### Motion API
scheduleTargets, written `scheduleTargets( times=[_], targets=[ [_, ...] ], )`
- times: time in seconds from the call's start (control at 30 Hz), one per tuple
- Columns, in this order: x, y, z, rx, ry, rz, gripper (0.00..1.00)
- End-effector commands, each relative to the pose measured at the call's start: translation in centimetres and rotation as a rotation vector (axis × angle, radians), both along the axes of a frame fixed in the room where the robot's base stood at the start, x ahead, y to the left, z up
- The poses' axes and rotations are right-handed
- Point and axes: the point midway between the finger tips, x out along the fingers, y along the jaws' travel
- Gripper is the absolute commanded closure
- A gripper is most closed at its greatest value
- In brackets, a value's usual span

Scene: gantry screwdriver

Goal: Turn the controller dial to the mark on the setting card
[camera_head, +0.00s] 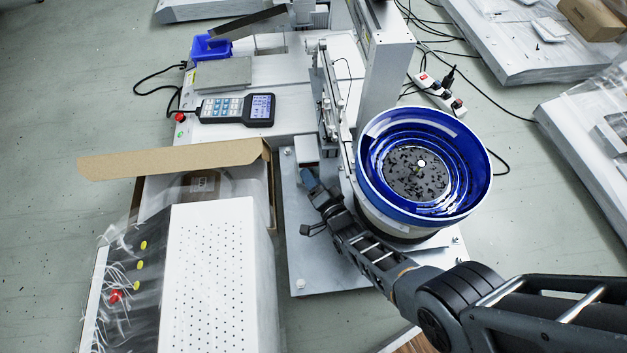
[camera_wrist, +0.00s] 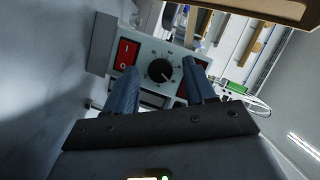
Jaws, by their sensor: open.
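The controller dial (camera_wrist: 160,70) is a round black knob with a light pointer line, set in a pale panel (camera_wrist: 148,52) with printed marks around it. A red rocker switch (camera_wrist: 126,54) sits left of the dial. My gripper (camera_wrist: 160,66) is open in the wrist view, with one blue finger on each side of the dial in the picture. A gap shows between fingers and knob; whether they reach its depth is unclear. In the head view my gripper (camera_head: 313,184) is beside the bowl feeder, and the dial is hidden. I cannot make out the setting card.
The blue bowl feeder (camera_head: 450,150) stands right of my gripper. An open cardboard box (camera_head: 175,158) and a white perforated cabinet (camera_head: 222,275) are to the left. A handheld unit (camera_head: 236,109) lies on the bench behind. The grey base plate (camera_head: 330,278) is clear in front.

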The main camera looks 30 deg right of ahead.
Motion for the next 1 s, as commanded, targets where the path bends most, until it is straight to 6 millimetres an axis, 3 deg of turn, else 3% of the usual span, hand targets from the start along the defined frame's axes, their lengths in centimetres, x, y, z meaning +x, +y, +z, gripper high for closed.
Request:
scheduleTargets(
  times=[0.17, 0.6, 1.0],
  targets=[
    [-1.0, 0.1, 0.4, -0.001, 0.001, 0.002, 0.45],
    [-7.1, 0.3, 1.5, 0.0, 0.0, 0.001, 0.45],
    [-7.7, 0.3, 1.4, 0.0, 0.0, 0.0, 0.45]
  ],
)
